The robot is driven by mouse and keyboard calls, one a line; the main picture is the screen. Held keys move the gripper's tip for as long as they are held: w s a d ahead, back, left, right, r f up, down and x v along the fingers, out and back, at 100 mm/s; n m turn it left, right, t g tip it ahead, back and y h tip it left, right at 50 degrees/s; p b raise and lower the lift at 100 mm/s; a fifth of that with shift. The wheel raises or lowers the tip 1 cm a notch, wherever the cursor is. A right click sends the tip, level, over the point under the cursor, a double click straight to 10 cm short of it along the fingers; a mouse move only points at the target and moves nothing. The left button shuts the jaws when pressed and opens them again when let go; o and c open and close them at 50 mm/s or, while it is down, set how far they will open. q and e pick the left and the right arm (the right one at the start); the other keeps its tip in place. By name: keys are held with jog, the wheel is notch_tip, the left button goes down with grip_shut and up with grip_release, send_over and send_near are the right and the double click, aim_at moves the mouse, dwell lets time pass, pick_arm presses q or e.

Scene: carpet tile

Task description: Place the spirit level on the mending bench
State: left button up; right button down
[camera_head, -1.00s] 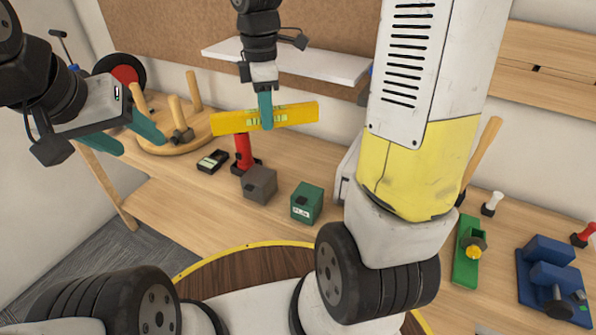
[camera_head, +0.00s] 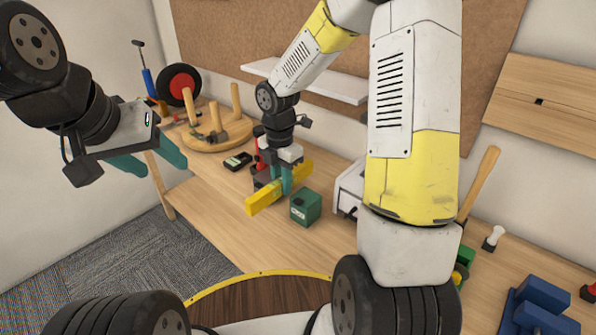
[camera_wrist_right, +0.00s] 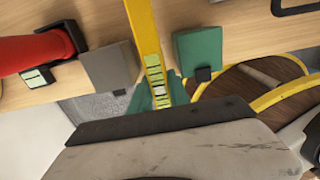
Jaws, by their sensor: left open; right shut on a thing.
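The yellow spirit level (camera_head: 265,201) is held by my right gripper (camera_head: 287,188), whose teal fingers are shut on its middle. The level is above the wooden mending bench (camera_head: 235,205), near its front edge, between a grey box and a green box; I cannot tell if it touches the bench. In the right wrist view the level (camera_wrist_right: 146,40) runs up from between the fingers (camera_wrist_right: 160,92). My left gripper (camera_head: 148,163) is open and empty at the left, beyond the bench's left end.
The green box (camera_head: 306,207) stands just right of the level. The grey box (camera_wrist_right: 110,68) and a red-handled tool (camera_wrist_right: 30,55) show in the wrist view. A black meter (camera_head: 237,161) and a round wooden stool (camera_head: 215,138) lie farther left. A blue vise (camera_head: 540,305) is at right.

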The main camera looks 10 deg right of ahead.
aim_at(308, 161)
jog(key=w+d, duration=0.4)
jog(key=d, duration=0.1)
jog(key=w+d, duration=0.2)
jog(key=d, duration=0.1)
jog(key=shift+w, duration=0.15)
notch_tip(308, 161, down, 2)
jog(key=shift+d+f, duration=0.1)
jog(key=shift+f, duration=0.05)
notch_tip(308, 161, down, 4)
jog(key=shift+f, duration=0.15)
jog(key=shift+w+d+f, duration=0.15)
jog(key=shift+f, duration=0.05)
jog(key=shift+f, duration=0.15)
jog(key=c, duration=1.3)
grip_release()
jog(key=shift+o, duration=0.2)
jog(key=shift+r, duration=3.9)
